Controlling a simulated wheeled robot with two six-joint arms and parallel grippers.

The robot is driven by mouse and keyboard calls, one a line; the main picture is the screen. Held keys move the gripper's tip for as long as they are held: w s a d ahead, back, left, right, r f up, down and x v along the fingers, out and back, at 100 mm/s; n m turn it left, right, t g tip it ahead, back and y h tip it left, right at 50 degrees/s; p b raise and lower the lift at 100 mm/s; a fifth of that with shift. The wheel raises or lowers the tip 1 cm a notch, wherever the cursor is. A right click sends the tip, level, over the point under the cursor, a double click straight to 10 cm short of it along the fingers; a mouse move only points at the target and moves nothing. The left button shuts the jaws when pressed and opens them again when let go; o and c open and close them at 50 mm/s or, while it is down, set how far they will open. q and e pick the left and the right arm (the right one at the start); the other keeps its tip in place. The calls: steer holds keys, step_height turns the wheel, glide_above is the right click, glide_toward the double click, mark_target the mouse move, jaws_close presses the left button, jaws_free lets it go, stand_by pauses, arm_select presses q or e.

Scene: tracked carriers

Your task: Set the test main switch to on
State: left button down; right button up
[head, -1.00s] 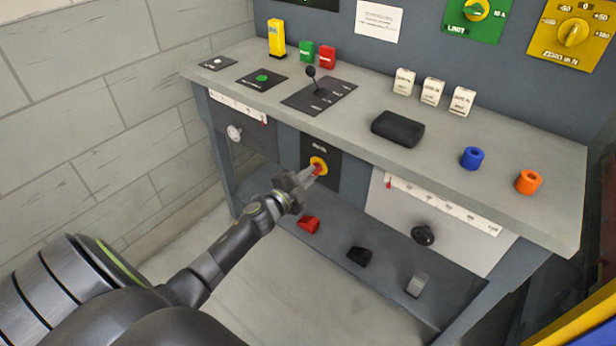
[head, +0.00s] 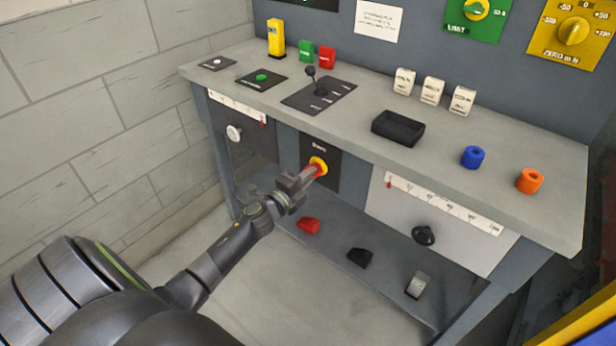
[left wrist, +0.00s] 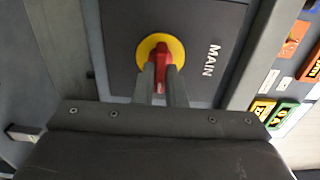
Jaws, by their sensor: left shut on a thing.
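The main switch is a red handle (head: 320,171) on a yellow disc (head: 318,161), on a dark plate (head: 331,177) at the bench front. In the left wrist view the red handle (left wrist: 162,62) stands out from the yellow disc (left wrist: 146,49) beside the word MAIN, which reads sideways. In that view the handle looks lengthwise up and down. My left gripper (head: 312,174) is shut on the handle. Its two fingers (left wrist: 161,82) sit on either side of it in the left wrist view. My right gripper is not in view.
A lever (head: 313,80) and a black tray (head: 398,128) stand on the bench top. A white knob (head: 234,132) is left of the switch, a black knob (head: 424,235) right. Red (head: 309,226) and black (head: 359,257) pieces lie on the shelf below. The wall (head: 90,110) is at left.

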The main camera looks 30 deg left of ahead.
arm_select(q)
steer(key=shift+f, duration=0.1)
steer(key=c, duration=1.6)
jaws_free()
steer(key=shift+o, duration=0.6)
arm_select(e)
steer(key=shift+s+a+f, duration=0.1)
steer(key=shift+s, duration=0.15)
